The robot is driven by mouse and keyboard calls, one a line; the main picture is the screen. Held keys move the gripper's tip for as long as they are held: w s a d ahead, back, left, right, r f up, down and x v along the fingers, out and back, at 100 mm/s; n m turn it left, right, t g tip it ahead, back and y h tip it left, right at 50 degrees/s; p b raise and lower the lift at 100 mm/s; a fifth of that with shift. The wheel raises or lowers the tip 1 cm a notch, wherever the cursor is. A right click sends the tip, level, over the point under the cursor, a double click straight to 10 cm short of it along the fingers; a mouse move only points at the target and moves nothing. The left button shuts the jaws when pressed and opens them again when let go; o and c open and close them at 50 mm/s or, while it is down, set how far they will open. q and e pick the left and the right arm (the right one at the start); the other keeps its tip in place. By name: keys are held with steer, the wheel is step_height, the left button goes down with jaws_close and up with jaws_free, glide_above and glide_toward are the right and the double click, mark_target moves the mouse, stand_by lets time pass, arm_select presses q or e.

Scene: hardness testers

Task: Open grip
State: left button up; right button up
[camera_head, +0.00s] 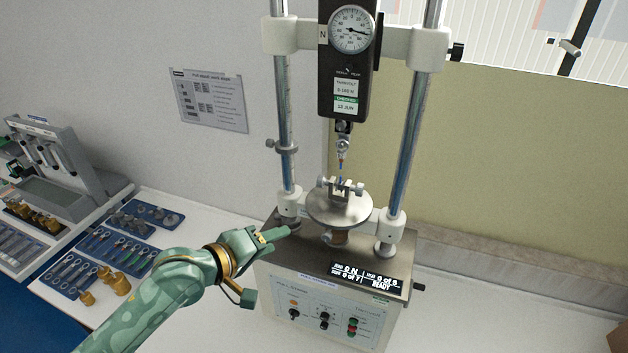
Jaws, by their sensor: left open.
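A pull tester (335,250) stands on the white bench, with two upright steel columns and a dial gauge (351,29) on a dark block at the top. A round metal platform (322,207) sits low between the columns. A small metal grip (333,186) stands on it. A thin upper fitting (343,146) hangs above it, with a small blue and orange piece below; whether a sample links the two is too small to tell. My left gripper (268,266) is open and empty, left of the platform and in front of the tester's base. My right gripper is not in view.
A display (368,278) on the base reads 0 N and READY. Control buttons (353,326) are below. At the left are blue trays (100,262) of small fittings, brass weights (119,284) and a grey device (60,170).

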arm_select(q)
steer(key=w+a+r+n+h, duration=0.1)
steer(key=w+a+r+n, duration=0.1)
steer(key=w+r+n, duration=0.35)
steer(key=shift+n+t, duration=0.25)
steer(key=shift+t, duration=0.05)
steer(key=b+x, duration=0.4)
steer(key=x, duration=1.2)
steer(key=shift+w+f, duration=0.1)
steer(key=shift+w, duration=0.1)
steer(key=shift+w+d+b, duration=0.25)
steer(key=shift+w+b, duration=0.05)
steer(key=shift+b, duration=0.05)
